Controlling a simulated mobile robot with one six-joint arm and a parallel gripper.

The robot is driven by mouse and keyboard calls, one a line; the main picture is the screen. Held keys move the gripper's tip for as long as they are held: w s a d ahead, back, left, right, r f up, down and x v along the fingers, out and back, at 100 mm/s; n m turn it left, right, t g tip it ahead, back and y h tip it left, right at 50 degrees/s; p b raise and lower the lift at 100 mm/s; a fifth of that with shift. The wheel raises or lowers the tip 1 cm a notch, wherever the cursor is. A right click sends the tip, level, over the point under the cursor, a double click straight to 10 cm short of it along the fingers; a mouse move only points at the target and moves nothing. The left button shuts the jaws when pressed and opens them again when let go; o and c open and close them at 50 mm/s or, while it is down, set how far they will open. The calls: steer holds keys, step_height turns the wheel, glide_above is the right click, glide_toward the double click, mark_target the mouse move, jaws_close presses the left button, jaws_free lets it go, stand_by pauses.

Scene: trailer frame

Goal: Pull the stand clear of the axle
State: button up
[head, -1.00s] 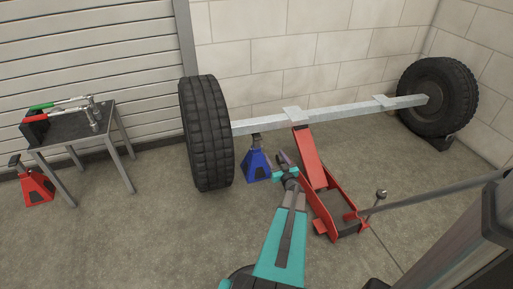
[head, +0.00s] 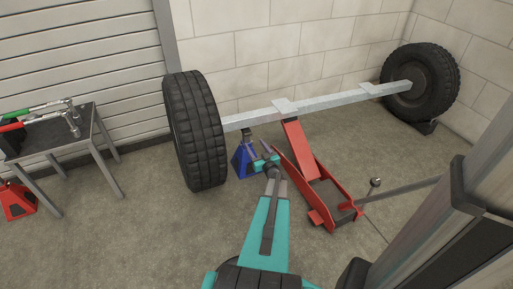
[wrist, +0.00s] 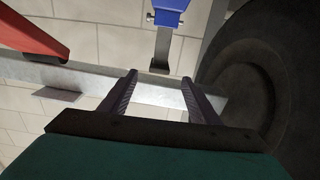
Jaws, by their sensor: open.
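The blue stand (head: 243,160) is upright on the floor under the axle (head: 330,102), just right of the near wheel. My gripper (head: 266,161) is in front of the stand's right side in the head view and partly covers it. In the wrist view, which looks upside down, the open jaws (wrist: 159,77) are empty. The blue stand (wrist: 167,15) and its grey post show ahead between the fingertips. The axle (wrist: 165,95) crosses behind the jaws. The post's end is close to the axle; I cannot tell whether they touch.
A red floor jack (head: 318,182) stands under the axle, right of my gripper, its handle running right. The near tyre (head: 195,130) is close on the left. A table (head: 60,138) with tools and a red stand (head: 17,200) are at far left. Floor between table and tyre is clear.

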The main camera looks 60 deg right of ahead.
mark_target(246, 131)
steer(key=b+x, duration=0.3)
steer(key=x, duration=0.9)
steer(key=shift+f, duration=0.1)
steer(key=shift+w+d+b, duration=0.3)
steer(key=shift+w+d, duration=0.05)
steer(key=shift+w, duration=0.05)
jaws_close()
